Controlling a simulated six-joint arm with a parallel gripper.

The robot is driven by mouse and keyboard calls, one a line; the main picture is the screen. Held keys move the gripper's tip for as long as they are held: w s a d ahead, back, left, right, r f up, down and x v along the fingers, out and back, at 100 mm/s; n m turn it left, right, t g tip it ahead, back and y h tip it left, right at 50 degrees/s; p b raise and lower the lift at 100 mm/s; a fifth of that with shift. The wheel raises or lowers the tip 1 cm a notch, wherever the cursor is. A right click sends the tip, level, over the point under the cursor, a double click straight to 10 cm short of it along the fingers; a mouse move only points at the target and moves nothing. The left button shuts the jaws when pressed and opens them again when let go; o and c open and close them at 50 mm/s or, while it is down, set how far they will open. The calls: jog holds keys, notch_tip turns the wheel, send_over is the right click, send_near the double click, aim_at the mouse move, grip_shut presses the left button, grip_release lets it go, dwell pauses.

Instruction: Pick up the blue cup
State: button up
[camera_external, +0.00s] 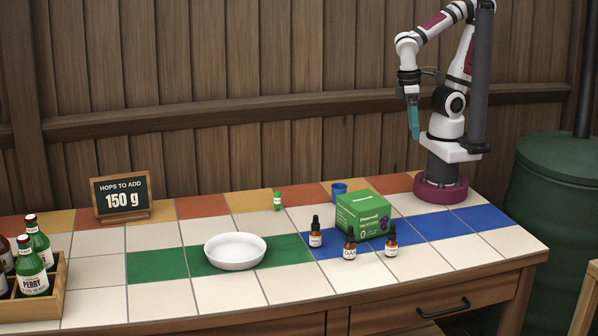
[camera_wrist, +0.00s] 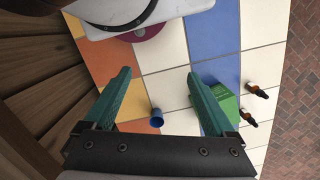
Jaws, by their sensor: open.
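The small blue cup (camera_external: 339,189) stands on the tiled counter behind the green box (camera_external: 362,214), near its left end. In the wrist view the blue cup (camera_wrist: 157,117) is between my two teal fingers and well below them, apart from both. My gripper (camera_wrist: 160,80) is open and empty. In the external view my gripper (camera_external: 413,128) hangs above the counter, to the right of the cup and higher, with the fingers pointing down.
Several dropper bottles (camera_external: 349,244) stand in front of the green box. A white bowl (camera_external: 235,250), a small green-capped vial (camera_external: 277,201), a chalkboard sign (camera_external: 121,199) reading 150 g and a wooden crate (camera_external: 58,290) of bottles are to the left. Tiles around the cup's left side are clear.

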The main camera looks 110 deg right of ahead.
jog(key=w+d+f+n+g+h, duration=0.1)
jog(key=w+d+f+n+h, duration=0.15)
jog(key=f+n+h, duration=0.4)
jog(key=n+t+h, duration=0.4)
jog(key=n+t, duration=0.8)
jog(key=n, duration=1.1)
send_near(346, 191)
jog(key=x, duration=0.7)
jog(key=shift+s, duration=0.2)
jog(key=x, duration=0.6)
jog(key=c, duration=1.4)
